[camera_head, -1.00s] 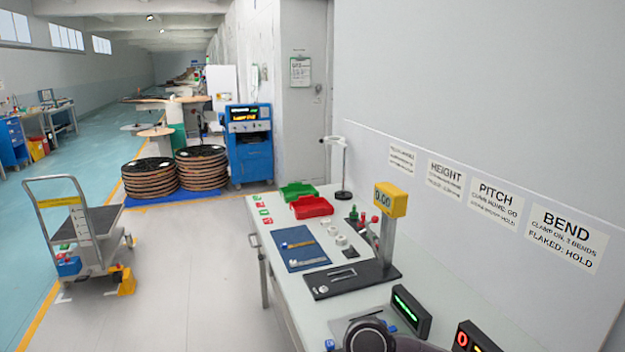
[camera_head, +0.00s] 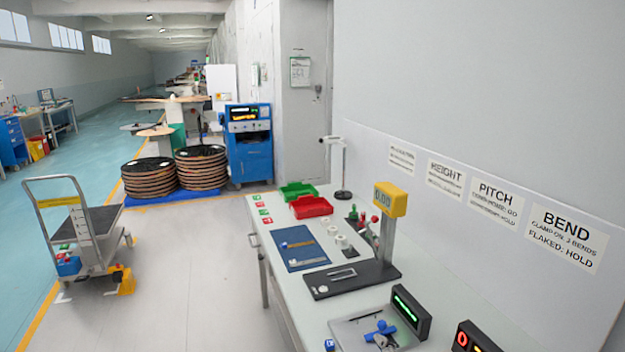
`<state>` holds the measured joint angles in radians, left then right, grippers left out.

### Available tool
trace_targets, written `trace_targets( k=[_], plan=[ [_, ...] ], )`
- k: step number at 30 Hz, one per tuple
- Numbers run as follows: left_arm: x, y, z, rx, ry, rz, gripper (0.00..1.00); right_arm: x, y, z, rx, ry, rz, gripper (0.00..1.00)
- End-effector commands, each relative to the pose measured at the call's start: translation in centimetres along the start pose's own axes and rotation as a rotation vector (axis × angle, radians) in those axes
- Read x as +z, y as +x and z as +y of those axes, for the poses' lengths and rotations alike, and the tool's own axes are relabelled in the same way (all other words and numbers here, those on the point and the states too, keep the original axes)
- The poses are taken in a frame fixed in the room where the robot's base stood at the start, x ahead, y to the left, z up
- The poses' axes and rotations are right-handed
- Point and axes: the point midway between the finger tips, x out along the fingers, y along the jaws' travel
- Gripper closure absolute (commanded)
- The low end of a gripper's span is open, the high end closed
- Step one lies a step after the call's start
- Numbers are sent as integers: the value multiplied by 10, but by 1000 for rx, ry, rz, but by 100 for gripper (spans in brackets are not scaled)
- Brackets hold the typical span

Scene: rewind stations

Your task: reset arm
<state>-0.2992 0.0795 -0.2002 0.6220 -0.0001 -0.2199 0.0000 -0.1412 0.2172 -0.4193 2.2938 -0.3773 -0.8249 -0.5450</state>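Neither of my grippers shows in the head view now, and no part of my arms is in the picture. The workbench (camera_head: 290,257) runs from the middle to the lower right. On its near end a blue part (camera_head: 381,330) lies on a grey plate (camera_head: 350,328) beside a black display (camera_head: 411,311) with a green light bar. Farther back, a yellow gauge reading 0.00 (camera_head: 390,199) stands on a grey post over a black base (camera_head: 345,285).
A blue mat (camera_head: 299,262), a red tray (camera_head: 311,207) and a green tray (camera_head: 297,190) lie on the bench. A cart (camera_head: 85,230) stands at left. The floor (camera_head: 190,275) between cart and bench is clear. Cable reels (camera_head: 150,180) stand behind.

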Motion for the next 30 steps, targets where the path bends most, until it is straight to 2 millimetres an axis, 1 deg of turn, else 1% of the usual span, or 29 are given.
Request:
trace_targets(
  k=[1, 2, 3, 5, 6, 8, 9, 11, 12, 14, 15, 17, 18, 19, 21, 23, 26, 29, 30],
  plan=[
    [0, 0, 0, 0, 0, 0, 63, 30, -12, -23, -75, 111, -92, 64],
    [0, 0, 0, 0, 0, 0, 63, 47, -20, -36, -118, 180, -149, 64],
    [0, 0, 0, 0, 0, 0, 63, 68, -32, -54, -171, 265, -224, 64],
    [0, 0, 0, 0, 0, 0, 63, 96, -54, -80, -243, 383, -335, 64],
    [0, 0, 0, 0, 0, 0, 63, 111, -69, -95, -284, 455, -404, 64],
    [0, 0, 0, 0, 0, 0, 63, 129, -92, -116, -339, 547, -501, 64],
    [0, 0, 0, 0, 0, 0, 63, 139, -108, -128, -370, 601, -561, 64],
    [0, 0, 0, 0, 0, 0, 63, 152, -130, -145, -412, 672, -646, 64],
    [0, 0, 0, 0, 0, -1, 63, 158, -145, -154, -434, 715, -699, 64],
    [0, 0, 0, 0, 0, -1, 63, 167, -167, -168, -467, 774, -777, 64],
    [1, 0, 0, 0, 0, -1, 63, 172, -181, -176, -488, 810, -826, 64],
    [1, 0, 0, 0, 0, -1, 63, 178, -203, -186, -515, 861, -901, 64],
    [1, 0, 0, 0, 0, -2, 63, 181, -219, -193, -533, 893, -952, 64],
    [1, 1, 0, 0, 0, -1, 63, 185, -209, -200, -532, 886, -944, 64],
    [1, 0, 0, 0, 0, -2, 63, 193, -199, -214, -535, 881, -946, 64],
    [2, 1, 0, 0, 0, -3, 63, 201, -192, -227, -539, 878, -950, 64],
    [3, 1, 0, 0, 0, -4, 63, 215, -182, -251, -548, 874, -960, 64],
    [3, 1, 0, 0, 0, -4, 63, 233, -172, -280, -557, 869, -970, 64],
    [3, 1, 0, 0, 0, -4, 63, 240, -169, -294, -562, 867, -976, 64]
  ],
)
